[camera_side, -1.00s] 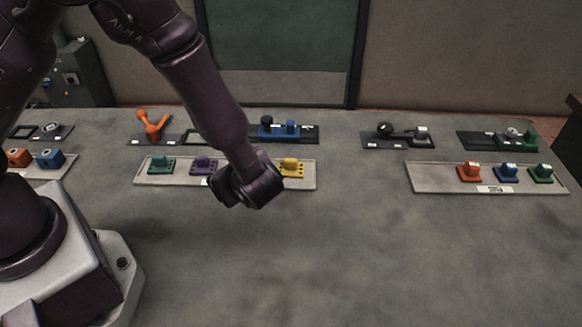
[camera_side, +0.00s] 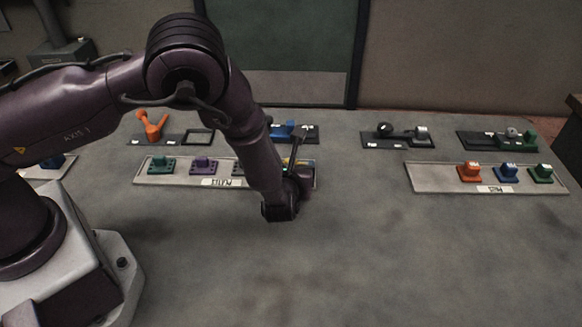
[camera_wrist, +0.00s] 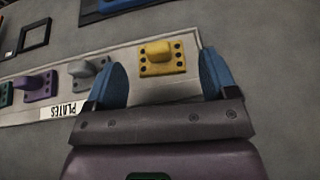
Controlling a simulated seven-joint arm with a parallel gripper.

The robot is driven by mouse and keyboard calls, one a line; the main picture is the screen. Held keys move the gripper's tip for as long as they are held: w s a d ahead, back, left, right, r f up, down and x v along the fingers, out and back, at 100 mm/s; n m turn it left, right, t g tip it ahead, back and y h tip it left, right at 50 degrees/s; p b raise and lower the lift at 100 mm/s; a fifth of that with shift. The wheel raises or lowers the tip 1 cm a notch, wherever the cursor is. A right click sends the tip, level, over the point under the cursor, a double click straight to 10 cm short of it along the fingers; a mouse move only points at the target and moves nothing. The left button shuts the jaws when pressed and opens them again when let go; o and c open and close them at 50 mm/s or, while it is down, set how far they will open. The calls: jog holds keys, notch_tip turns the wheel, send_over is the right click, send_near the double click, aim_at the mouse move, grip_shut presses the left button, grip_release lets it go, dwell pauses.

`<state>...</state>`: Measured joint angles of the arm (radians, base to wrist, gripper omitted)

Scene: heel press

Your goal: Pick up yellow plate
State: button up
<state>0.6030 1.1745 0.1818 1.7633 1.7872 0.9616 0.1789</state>
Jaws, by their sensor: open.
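The yellow plate (camera_wrist: 163,63), with a raised knob and several dark holes, lies on the light tray (camera_wrist: 135,92) at its right end. In the wrist view it sits between the two blue fingers of my gripper (camera_wrist: 163,75), just beyond their tips. My gripper is open and empty. Whether the fingers are level with the plate or above it is unclear. In the side view, my gripper (camera_side: 298,172) is over the right end of the tray (camera_side: 200,180) and mostly hides the yellow plate.
On the same tray are a grey plate (camera_wrist: 88,70), a purple plate (camera_side: 204,165) and a green plate (camera_side: 161,165). Dark fixtures, one with an orange lever (camera_side: 152,125), stand behind. Another tray (camera_side: 430,180) stands to the right. The table front is clear.

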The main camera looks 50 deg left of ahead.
jog(key=x, duration=0.5)
jog(key=shift+s+a+f, duration=0.1)
jog(key=shift+a+f, duration=0.05)
jog(key=shift+f, duration=0.2)
jog(key=c, duration=0.8)
jog(key=shift+r, duration=0.15)
